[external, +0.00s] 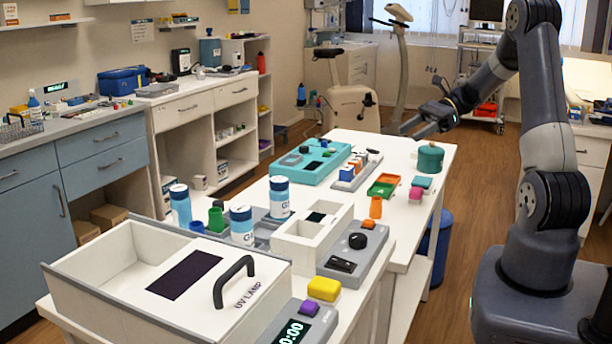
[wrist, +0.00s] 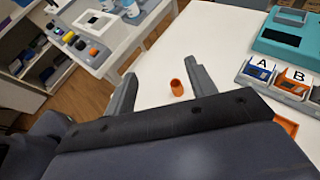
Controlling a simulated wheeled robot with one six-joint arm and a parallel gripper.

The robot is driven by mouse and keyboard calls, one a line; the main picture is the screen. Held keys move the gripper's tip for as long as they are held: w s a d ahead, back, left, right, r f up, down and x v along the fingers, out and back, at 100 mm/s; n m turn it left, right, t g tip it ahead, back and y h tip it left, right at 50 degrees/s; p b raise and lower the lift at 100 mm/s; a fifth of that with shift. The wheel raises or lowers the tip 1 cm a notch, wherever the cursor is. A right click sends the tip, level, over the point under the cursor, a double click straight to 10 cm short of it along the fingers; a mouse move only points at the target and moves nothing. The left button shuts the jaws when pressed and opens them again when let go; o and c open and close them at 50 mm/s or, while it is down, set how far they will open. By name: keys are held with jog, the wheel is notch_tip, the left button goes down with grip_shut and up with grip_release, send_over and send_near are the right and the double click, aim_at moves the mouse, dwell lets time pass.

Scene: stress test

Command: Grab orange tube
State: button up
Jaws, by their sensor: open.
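The orange tube (external: 376,207) stands on the white table in the external view, near its right edge and in front of the green and orange trays. In the wrist view the orange tube (wrist: 176,89) shows beyond my gripper, between the lines of the two fingers, with its open mouth visible. My gripper (external: 412,122) is raised above the far end of the table, well apart from the tube. In the wrist view my gripper (wrist: 160,82) has its fingers wide apart with nothing between them.
The table around the tube is clear in the wrist view.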

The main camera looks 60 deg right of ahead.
send_near(376, 201)
jog(key=shift+s+d+r, duration=0.1)
jog(key=shift+d+r, duration=0.1)
jog(key=shift+d, duration=0.8)
jog(key=shift+a+f, duration=0.15)
jog(key=shift+f, duration=0.2)
jog(key=p+x, duration=0.2)
jog(key=x, duration=0.8)
jog(key=shift+w+a+f, duration=0.15)
jog(key=shift+w+f, duration=0.05)
jog(key=shift+w, duration=0.05)
jog(key=shift+c, duration=0.4)
jog(key=c, duration=0.9)
jog(key=shift+c, duration=0.2)
